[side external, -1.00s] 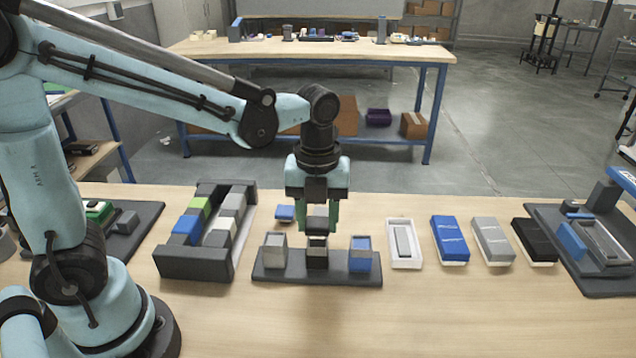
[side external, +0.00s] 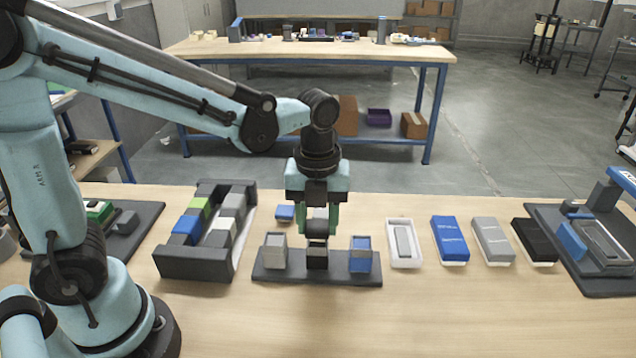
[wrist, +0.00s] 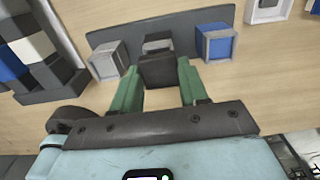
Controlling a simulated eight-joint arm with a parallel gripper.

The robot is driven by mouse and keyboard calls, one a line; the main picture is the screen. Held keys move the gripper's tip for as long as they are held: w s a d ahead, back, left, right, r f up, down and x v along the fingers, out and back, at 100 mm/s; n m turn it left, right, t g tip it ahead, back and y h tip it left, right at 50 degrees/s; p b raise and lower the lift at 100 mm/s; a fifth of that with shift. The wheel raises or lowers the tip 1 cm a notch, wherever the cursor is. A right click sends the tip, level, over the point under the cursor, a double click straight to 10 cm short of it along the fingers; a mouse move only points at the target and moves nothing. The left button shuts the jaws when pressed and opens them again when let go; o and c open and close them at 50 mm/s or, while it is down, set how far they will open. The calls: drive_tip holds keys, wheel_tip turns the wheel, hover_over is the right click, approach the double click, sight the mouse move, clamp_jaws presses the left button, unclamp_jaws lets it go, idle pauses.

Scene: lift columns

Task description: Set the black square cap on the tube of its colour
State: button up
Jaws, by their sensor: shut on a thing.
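My gripper (side external: 317,234) points straight down over the middle of the dark base plate (side external: 268,275). It is shut on the black square cap (side external: 317,229), which also shows between the green fingers in the wrist view (wrist: 160,72). The black tube (side external: 317,261) stands upright in the middle of the plate, right below the cap. A grey tube (side external: 274,252) stands to the left and a blue tube (side external: 361,255) to the right, both apart from my gripper.
A blue cap (side external: 285,213) lies behind the plate. A dark rack with coloured blocks (side external: 195,265) stands to the left. A white tray (side external: 404,258) and blue, grey and black boxes (side external: 450,240) line the right. The front of the table is clear.

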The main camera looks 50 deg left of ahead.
drive_tip(key=shift+f, duration=0.55)
idle(1.3)
drive_tip(key=o, duration=1.6)
drive_tip(key=shift+r, duration=0.1)
drive_tip(key=shift+r, duration=3.65)
